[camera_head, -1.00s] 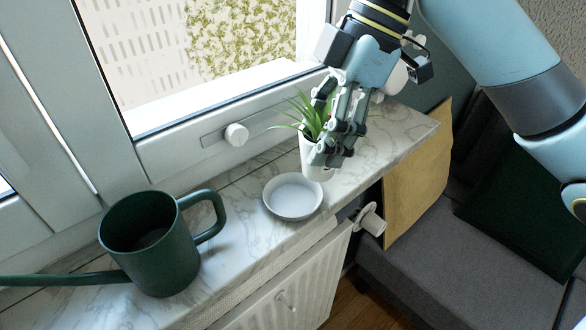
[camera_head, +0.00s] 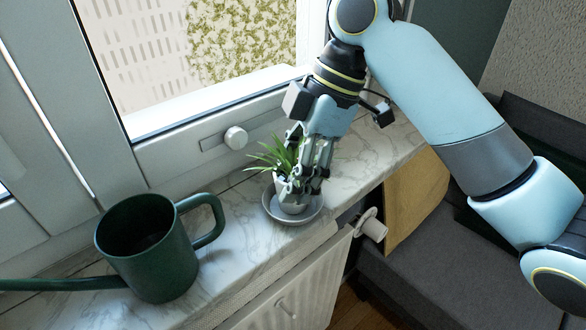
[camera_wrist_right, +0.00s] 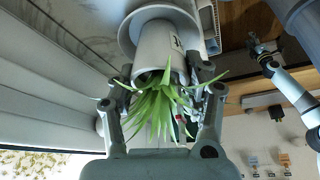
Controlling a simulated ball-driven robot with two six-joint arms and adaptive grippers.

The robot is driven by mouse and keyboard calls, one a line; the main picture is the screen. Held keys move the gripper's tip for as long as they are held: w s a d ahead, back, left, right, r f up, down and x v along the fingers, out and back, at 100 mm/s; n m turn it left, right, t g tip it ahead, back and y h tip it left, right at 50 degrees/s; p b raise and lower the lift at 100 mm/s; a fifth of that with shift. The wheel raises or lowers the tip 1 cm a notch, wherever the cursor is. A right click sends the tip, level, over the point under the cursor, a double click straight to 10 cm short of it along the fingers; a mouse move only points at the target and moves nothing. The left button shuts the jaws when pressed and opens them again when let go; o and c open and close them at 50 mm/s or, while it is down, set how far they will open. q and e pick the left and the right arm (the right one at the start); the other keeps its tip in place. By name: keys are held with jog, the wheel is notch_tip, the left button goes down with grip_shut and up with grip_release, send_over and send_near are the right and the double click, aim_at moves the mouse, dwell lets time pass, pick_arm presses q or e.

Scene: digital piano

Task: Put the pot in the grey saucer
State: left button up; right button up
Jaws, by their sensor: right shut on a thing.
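The white pot (camera_head: 291,207) with a green spiky plant (camera_head: 277,158) is upright over the grey saucer (camera_head: 272,213) in the head view. Its base appears to be inside the saucer's rim; I cannot tell for sure whether it bears on the saucer. My right gripper (camera_head: 305,188) is shut on the pot from above and the right. In the right wrist view the fingers lie on both sides of the pot (camera_wrist_right: 158,48), with the saucer (camera_wrist_right: 135,17) behind its base.
A dark green watering can (camera_head: 152,255) stands on the marble sill (camera_head: 222,262) left of the saucer, its handle towards it. The window frame with a white knob (camera_head: 236,138) is behind. A radiator (camera_head: 290,290) with a valve is below the sill's front edge.

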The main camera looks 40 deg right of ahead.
jog(key=o, duration=1.4)
jog(key=shift+r, duration=0.1)
jog(key=p+v, duration=0.1)
jog(key=v, duration=1.1)
